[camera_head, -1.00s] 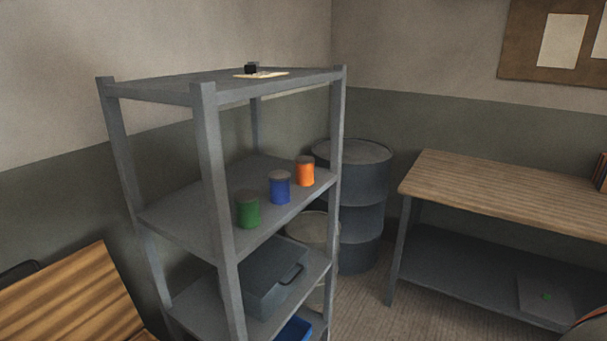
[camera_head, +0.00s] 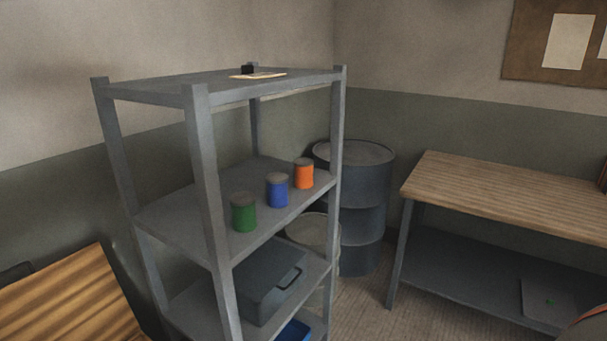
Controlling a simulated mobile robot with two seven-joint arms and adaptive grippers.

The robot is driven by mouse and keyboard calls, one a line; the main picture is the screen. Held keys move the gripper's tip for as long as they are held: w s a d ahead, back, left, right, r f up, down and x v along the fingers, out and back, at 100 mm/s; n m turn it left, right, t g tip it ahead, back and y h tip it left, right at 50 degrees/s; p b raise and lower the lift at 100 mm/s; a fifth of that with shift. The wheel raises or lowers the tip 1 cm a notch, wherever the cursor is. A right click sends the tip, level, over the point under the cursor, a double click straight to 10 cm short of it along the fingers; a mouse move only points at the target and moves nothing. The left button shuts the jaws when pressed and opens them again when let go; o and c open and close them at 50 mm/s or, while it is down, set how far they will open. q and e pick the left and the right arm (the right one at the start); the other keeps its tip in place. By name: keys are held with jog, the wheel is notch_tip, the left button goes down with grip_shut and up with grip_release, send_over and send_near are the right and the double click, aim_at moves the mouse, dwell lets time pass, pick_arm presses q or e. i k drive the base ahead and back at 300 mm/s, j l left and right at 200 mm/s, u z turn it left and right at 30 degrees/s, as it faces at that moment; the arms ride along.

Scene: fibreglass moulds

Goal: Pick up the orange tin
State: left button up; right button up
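The orange tin (camera_head: 304,175) has a grey lid and stands upright on the middle shelf (camera_head: 182,222) of a grey metal rack, near the rack's right front post. A blue tin (camera_head: 277,192) stands to its left, and a green tin (camera_head: 243,214) stands further left, in a row with gaps between them. Neither of my grippers shows in the head view.
A toolbox (camera_head: 268,284) and part of a blue bin (camera_head: 294,331) sit lower in the rack. A grey drum (camera_head: 364,212) stands behind it. A wooden-topped workbench (camera_head: 510,192) is at right; a striped wooden surface (camera_head: 66,305) is at lower left. Floor shows between rack and bench.

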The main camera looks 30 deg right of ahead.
aim_at(304, 166)
jog(key=i+l+u, duration=0.2)
jog(key=l+u, duration=0.15)
jog(key=l, duration=1.1)
jog(key=l+u, duration=0.35)
jog(key=l, duration=1.1)
